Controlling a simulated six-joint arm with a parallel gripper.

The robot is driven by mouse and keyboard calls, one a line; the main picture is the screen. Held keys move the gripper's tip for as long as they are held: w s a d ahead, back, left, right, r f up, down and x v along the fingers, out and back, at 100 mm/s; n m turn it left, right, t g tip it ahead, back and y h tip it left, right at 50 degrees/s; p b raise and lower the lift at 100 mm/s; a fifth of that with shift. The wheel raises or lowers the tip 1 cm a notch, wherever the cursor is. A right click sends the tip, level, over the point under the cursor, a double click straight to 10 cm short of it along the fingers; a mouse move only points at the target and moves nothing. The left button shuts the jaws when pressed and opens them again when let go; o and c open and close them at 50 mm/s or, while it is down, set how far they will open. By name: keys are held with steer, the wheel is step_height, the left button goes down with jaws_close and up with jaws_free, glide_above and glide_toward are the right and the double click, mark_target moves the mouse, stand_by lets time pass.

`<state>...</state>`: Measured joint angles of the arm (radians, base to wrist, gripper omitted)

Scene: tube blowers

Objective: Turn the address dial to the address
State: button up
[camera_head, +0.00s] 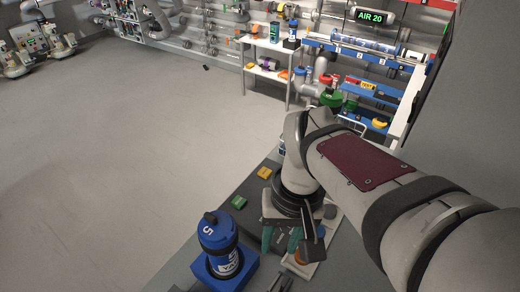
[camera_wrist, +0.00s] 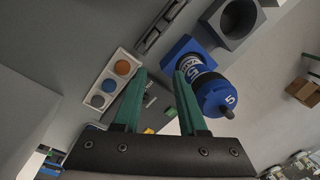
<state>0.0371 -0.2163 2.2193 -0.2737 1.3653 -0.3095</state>
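A blue canister (camera_head: 222,262) stands upright in a blue square holder (camera_head: 205,274) at the lower middle of the head view. In the wrist view the canister's cap (camera_wrist: 220,96) and knob (camera_wrist: 227,113) lie just right of the fingers. My gripper (camera_head: 280,244) has green fingers, apart and empty, right of the canister in the head view. The fingertips (camera_wrist: 160,73) also show in the wrist view. The dial's fine marks are too small to read.
Green (camera_head: 239,202) and yellow (camera_head: 264,173) blocks lie on the bench. A lit sign (camera_head: 358,17) reads AIR 20 above a rack at the back. Open floor lies left.

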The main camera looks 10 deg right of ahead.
steer(key=shift+o, duration=1.1)
steer(key=w+d+n, duration=0.2)
steer(key=w, duration=0.5)
steer(key=shift+w+f+n, duration=0.3)
steer(key=shift+w, duration=0.1)
steer(key=shift+o, duration=0.8)
steer(key=w+d+f+n, duration=0.1)
steer(key=w+n, duration=0.1)
steer(key=w, duration=0.3)
steer(key=w+d+f+n+h, duration=0.1)
steer(key=w+d+f+n, duration=0.1)
steer(key=w, duration=0.3)
steer(key=shift+f, duration=0.2)
steer(key=f, duration=1.5)
steer(key=shift+w+d+f, duration=0.1)
steer(key=shift+w+f, duration=0.15)
steer(key=shift+f, duration=0.15)
steer(key=shift+c, duration=0.2)
jaws_close()
